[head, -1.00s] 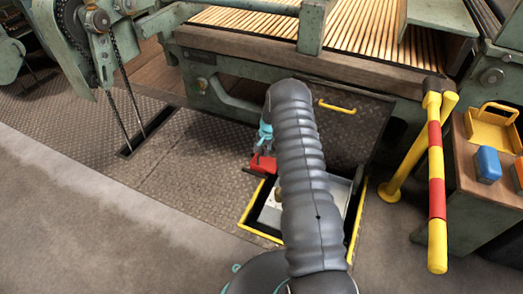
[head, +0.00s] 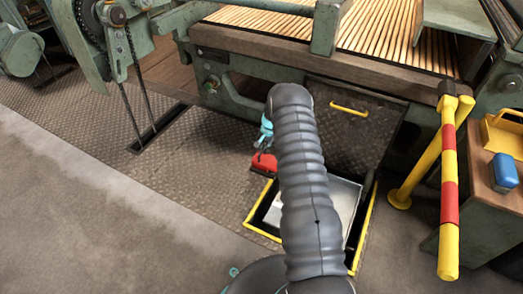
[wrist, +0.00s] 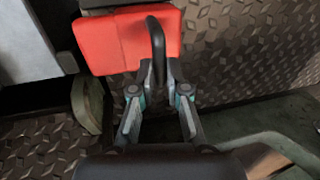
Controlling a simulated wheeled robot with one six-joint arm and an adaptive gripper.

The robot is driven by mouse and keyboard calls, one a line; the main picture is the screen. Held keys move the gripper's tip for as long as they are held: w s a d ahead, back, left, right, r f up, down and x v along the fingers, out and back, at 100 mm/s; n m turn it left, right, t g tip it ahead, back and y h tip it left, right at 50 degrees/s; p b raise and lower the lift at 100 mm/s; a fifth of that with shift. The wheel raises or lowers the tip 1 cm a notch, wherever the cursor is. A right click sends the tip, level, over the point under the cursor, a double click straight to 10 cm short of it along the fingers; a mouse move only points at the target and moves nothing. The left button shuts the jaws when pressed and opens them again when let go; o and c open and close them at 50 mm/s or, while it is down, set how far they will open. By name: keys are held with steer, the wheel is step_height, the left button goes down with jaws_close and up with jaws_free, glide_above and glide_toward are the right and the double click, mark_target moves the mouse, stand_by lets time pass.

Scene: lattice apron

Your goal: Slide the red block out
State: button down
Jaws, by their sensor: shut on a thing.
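The red block (head: 264,163) shows in the head view at the upper left corner of the open floor pit, partly hidden by my arm. In the wrist view the red block (wrist: 105,42) is at the top left, with a dark upright handle (wrist: 157,45) at its right side. My gripper (wrist: 160,75) is shut on this handle. In the head view my gripper (head: 264,138) is a small teal shape just above the block. Whether the block touches the floor or the pit edge, I cannot tell.
The pit has a yellow rim (head: 262,236) and a raised hatch lid (head: 335,125) behind it. A red and yellow lever (head: 449,190) stands at right, beside a cabinet (head: 475,225) with a blue object (head: 504,171). The patterned floor (head: 190,165) left of the pit is clear.

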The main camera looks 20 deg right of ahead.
mark_target(267, 159)
steer(key=shift+w+a, duration=0.15)
steer(key=shift+a, duration=0.05)
steer(key=c, duration=1.2)
jaws_free()
steer(key=shift+a, duration=0.15)
steer(key=shift+d+r, duration=0.1)
steer(key=shift+d, duration=0.1)
steer(key=shift+d+r, duration=0.1)
steer(key=shift+r, duration=0.1)
steer(key=r, duration=0.3)
steer(key=s+r, duration=0.1)
steer(key=r, duration=0.3)
steer(key=s+d+r, duration=0.1)
steer(key=r, duration=0.3)
steer(key=shift+d+r, duration=0.1)
